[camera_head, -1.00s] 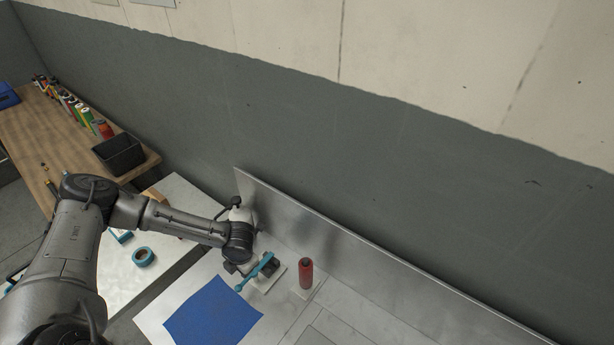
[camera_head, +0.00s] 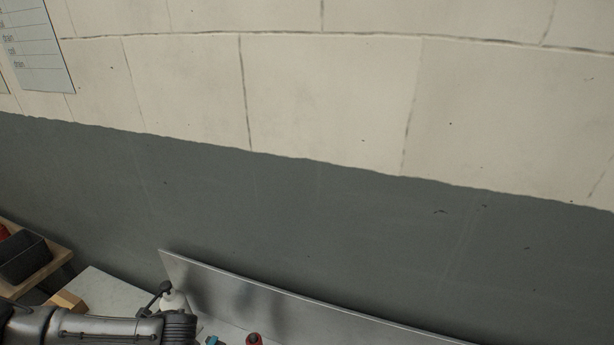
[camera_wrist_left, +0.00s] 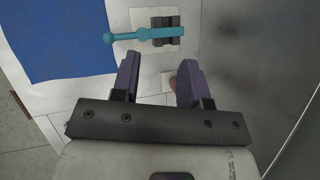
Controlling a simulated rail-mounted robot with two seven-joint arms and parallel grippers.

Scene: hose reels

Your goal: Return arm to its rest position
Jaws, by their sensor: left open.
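My left gripper (camera_wrist_left: 158,68) is open in the left wrist view, its two purple fingers apart with nothing gripped. Beyond the fingertips, a teal tool (camera_wrist_left: 145,34) lies across a black holder (camera_wrist_left: 165,22) on a white plate. A small reddish-brown object (camera_wrist_left: 173,82) shows between the fingers, partly hidden by the right one. In the head view my left arm (camera_head: 85,328) comes in at the bottom left; its gripper is out of frame. My right gripper is in neither view.
A blue sheet (camera_wrist_left: 55,40) lies on the worktop. A metal backsplash (camera_head: 270,300) runs along the wall. A red object's top (camera_head: 254,339) shows at the bottom edge. A black bin (camera_head: 24,258) stands at the far left.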

